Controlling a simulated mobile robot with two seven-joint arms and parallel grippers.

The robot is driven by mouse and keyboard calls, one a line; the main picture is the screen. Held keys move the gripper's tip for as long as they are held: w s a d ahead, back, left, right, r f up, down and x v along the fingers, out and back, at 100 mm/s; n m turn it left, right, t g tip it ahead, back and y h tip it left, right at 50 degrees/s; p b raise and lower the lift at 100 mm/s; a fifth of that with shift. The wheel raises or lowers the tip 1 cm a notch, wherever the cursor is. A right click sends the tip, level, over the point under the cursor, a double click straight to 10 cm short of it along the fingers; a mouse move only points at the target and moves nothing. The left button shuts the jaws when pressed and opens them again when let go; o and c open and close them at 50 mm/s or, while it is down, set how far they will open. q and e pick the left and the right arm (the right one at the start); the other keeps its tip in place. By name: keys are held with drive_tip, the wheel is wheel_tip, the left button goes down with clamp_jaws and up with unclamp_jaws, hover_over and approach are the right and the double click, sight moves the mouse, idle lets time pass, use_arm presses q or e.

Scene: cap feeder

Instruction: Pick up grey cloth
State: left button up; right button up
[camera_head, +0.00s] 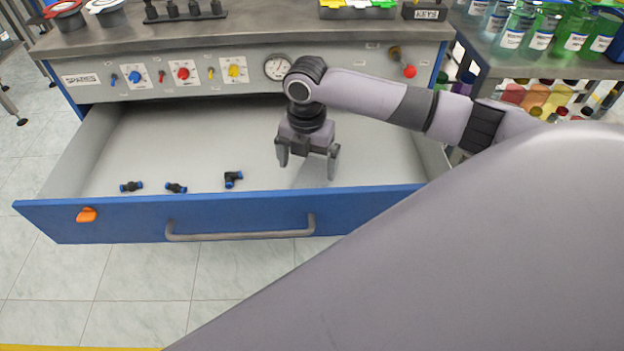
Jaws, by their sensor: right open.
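I cannot make out a grey cloth in the head view. My right gripper (308,164) points down over the open drawer, right of its middle. Its two fingers are apart and I see nothing between them. The drawer (130,219) has a blue front and a pale grey inside, and a soft shadow lies on its floor below the fingers. Whether the fingertips touch the floor I cannot tell. My left gripper is not in view.
Three small black-and-blue fittings, one of them at the left (131,187), lie near the drawer's front wall. A bar handle (240,235) and an orange piece (86,215) are on its front. Knobs and a gauge (277,67) line the panel above. Bottles (541,38) stand at the right.

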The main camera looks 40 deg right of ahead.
sight(310, 181)
drive_tip(key=shift+f, duration=0.5)
drive_tip(key=f, duration=0.1)
drive_tip(key=f+b, duration=0.1)
drive_tip(key=f, duration=0.1)
drive_tip(key=shift+s+d+f+b, duration=0.1)
drive_tip(key=shift+d+f+b, duration=0.15)
drive_tip(key=shift+f+b, duration=0.05)
drive_tip(key=shift+f, duration=0.4)
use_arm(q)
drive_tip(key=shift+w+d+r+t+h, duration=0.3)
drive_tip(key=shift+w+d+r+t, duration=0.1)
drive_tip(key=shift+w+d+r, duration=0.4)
use_arm(e)
drive_tip(key=shift+c, duration=0.3)
drive_tip(key=c, duration=1.1)
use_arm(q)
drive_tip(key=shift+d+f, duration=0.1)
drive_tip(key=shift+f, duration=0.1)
